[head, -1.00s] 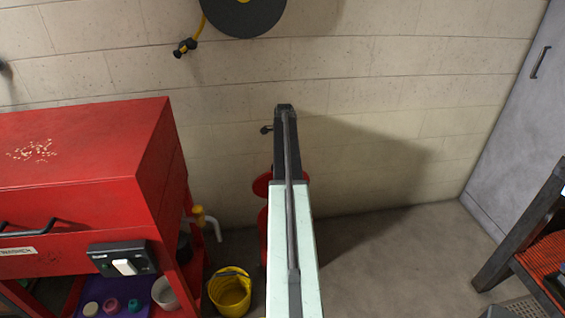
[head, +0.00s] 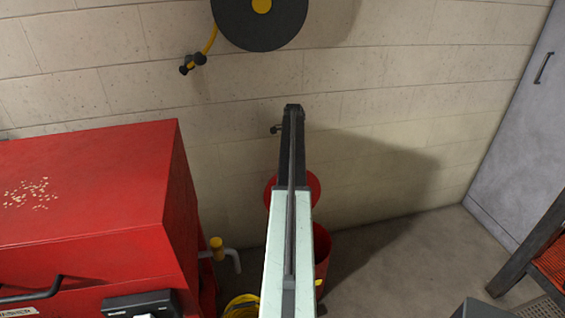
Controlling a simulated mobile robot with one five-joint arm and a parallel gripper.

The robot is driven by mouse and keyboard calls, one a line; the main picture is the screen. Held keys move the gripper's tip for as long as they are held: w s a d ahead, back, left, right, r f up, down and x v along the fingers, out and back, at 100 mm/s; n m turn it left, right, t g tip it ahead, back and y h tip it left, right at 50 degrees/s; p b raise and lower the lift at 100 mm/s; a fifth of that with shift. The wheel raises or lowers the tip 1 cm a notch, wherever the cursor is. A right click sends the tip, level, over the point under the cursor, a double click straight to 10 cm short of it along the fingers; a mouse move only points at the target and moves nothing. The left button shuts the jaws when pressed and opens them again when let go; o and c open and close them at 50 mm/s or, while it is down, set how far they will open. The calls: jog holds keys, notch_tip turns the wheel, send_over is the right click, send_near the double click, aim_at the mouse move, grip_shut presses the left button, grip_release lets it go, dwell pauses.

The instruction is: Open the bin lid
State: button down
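The red bin (head: 322,262) stands on the floor near the wall, mostly hidden behind my arm. Its round red lid (head: 313,187) shows on both sides of my arm, above and behind the bin's body. The lid looks raised and tilted back towards the wall, with part of the bin's rim and inside showing below it. My arm reaches forward over the bin. My gripper is hidden behind the arm's links, so its fingers and any contact with the lid do not show.
A red parts washer (head: 85,200) stands close on the left, with a yellow bucket (head: 240,306) beside it. A hose reel (head: 262,25) hangs on the wall above. A grey cabinet (head: 515,130) stands at the right. The floor right of the bin is clear.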

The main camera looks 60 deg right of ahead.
jog(key=shift+w+d, duration=0.25)
jog(key=shift+d, duration=0.05)
jog(key=c, duration=1.5)
grip_release()
jog(key=shift+o, duration=0.2)
jog(key=shift+r, duration=0.1)
notch_tip(320, 180, up, 8)
jog(key=p, duration=0.8)
jog(key=shift+s+a, duration=0.15)
jog(key=shift+f, duration=0.25)
